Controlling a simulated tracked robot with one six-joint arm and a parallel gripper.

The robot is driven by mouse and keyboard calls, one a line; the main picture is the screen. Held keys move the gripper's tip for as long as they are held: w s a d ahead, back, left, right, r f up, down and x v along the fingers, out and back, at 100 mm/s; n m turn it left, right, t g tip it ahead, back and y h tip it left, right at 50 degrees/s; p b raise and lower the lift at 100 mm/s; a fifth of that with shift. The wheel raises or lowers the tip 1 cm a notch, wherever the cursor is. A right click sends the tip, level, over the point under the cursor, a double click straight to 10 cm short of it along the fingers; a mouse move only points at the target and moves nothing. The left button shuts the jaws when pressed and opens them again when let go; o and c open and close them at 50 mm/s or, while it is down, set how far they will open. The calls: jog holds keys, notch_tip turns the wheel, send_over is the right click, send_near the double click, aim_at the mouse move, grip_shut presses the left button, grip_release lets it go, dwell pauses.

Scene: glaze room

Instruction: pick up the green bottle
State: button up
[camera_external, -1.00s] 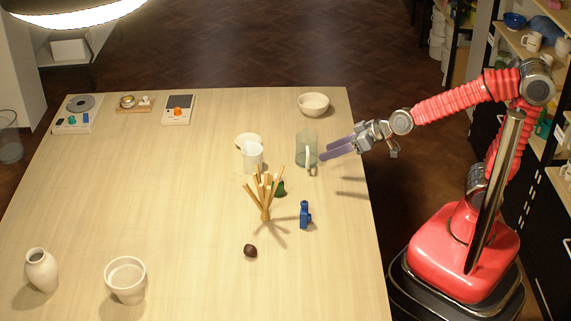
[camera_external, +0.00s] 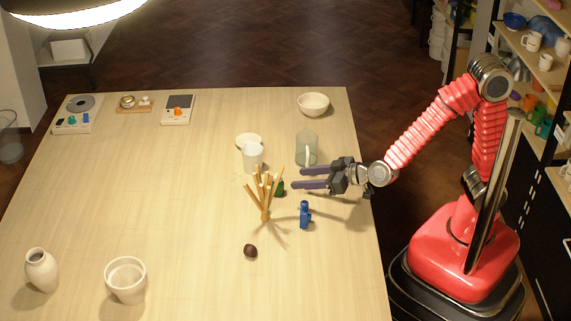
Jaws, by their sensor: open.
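A small dark green object (camera_external: 280,188), likely the green bottle, stands on the table just right of a bundle of wooden sticks (camera_external: 265,205). The sticks hide part of it, so its full shape cannot be told. My gripper (camera_external: 296,178) is open and empty, its two purple fingers pointing left. In the picture its tips are just right of the green object. Whether they are level with it cannot be told.
A clear jug (camera_external: 308,148) stands just behind my gripper, and a blue bottle-like object (camera_external: 304,215) in front. A white cup (camera_external: 253,157) and a dark round lump (camera_external: 250,251) are nearby. The left middle of the table (camera_external: 130,190) is clear.

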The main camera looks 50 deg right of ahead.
aim_at(281, 180)
jog(key=shift+w, duration=0.1)
jog(key=x, duration=0.8)
jog(key=shift+w+a+f, duration=0.1)
jog(key=shift+w, duration=0.1)
jog(key=shift+x, duration=2.6)
jog(key=shift+w, duration=0.1)
jog(key=shift+c, duration=0.2)
jog(key=c, duration=1)
